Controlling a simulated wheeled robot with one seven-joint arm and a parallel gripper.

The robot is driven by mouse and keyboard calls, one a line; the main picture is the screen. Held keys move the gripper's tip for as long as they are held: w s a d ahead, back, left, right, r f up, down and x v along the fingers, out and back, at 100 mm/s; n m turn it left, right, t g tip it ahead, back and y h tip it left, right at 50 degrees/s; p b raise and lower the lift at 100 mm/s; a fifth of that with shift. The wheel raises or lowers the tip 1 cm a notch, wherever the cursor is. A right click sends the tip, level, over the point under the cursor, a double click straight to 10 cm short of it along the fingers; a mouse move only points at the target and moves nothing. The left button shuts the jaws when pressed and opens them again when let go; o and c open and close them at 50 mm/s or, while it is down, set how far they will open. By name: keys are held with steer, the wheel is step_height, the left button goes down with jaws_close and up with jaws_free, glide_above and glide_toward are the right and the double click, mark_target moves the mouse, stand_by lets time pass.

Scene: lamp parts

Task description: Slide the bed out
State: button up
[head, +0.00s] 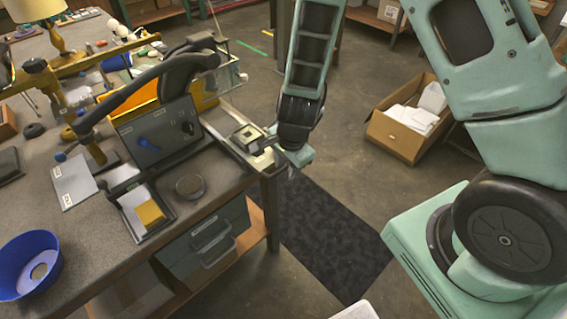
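A light metal slide (228,146) lies along the right edge of the workbench, and a small dark square block with a pale plate, which looks like the bed (248,137), sits on it. My gripper (270,146) is at the bench's right edge, close beside the block's right side. Its fingers are small and partly hidden by my wrist. I cannot tell whether they touch the bed or are open or shut.
A grey panel fixture (158,134) with a curved black arm stands left of the slide. A blue bowl (27,262) is at the front left. Drawers (207,246) are under the bench. A cardboard box (400,139) and a dark mat (325,238) lie on the floor at right.

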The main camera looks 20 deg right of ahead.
steer(key=shift+w, duration=0.15)
steer(key=shift+r, duration=0.15)
step_height(320, 180, up, 17)
steer(key=s+p, duration=0.3)
steer(key=p, duration=0.3)
steer(key=shift+d, duration=0.45)
